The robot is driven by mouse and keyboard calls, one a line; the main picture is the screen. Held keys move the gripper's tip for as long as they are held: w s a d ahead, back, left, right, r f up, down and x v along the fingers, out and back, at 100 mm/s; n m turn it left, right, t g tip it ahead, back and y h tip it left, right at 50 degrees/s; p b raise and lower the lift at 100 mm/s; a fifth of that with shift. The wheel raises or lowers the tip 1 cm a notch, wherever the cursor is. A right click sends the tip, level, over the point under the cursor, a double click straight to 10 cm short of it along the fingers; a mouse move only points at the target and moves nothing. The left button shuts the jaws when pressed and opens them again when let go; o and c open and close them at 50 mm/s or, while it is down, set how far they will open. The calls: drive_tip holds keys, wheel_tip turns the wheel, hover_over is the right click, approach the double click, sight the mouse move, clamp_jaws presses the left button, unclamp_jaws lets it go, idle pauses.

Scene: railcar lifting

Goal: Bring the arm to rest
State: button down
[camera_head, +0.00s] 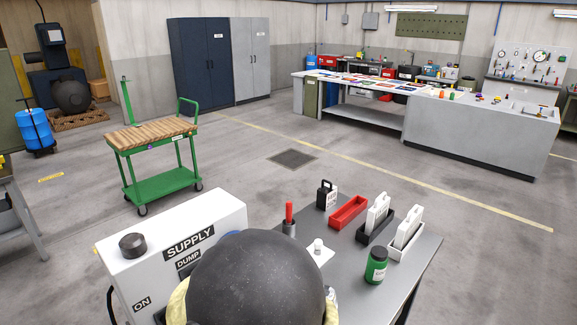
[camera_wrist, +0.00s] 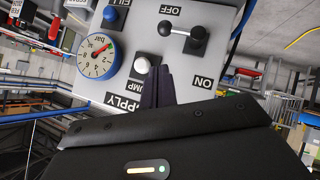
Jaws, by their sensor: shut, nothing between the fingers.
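My gripper (camera_wrist: 157,72) shows in the wrist view with its two dark fingers together and nothing between them. It points at the white control panel (camera_wrist: 232,62), with the fingertips just beside a round white button (camera_wrist: 146,64). I cannot tell whether they touch it. The panel also carries a blue-rimmed gauge (camera_wrist: 98,56), a black lever switch (camera_wrist: 184,38) between OFF and ON, and a blue button (camera_wrist: 113,16). In the head view the white supply box (camera_head: 222,208) stands at the lower middle. My gripper is hidden there.
A grey table (camera_head: 418,246) beside the box holds a red tray (camera_head: 348,212), white cases in holders, a green jar (camera_head: 376,266) and a red-handled tool (camera_head: 289,215). A green cart (camera_head: 160,187) stands behind left. Open floor (camera_head: 245,180) lies beyond.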

drive_tip(key=w+d+r+m+g+h, duration=0.1)
drive_tip(key=w+d+m+g, duration=0.15)
drive_tip(key=d, duration=0.75)
drive_tip(key=w+d+m+g+h, duration=0.15)
drive_tip(key=d+m, duration=0.25)
drive_tip(key=d, duration=0.6)
drive_tip(key=s+d+m+g+h, duration=0.1)
drive_tip(key=s+d, duration=0.3)
drive_tip(key=d, duration=0.5)
drive_tip(key=s+d+r+m+g+h, duration=0.1)
drive_tip(key=s+d+m, duration=0.3)
drive_tip(key=d, duration=0.5)
drive_tip(key=shift+s+r+g, duration=0.15)
drive_tip(key=shift+s+g, duration=0.25)
drive_tip(key=shift+g, duration=0.2)
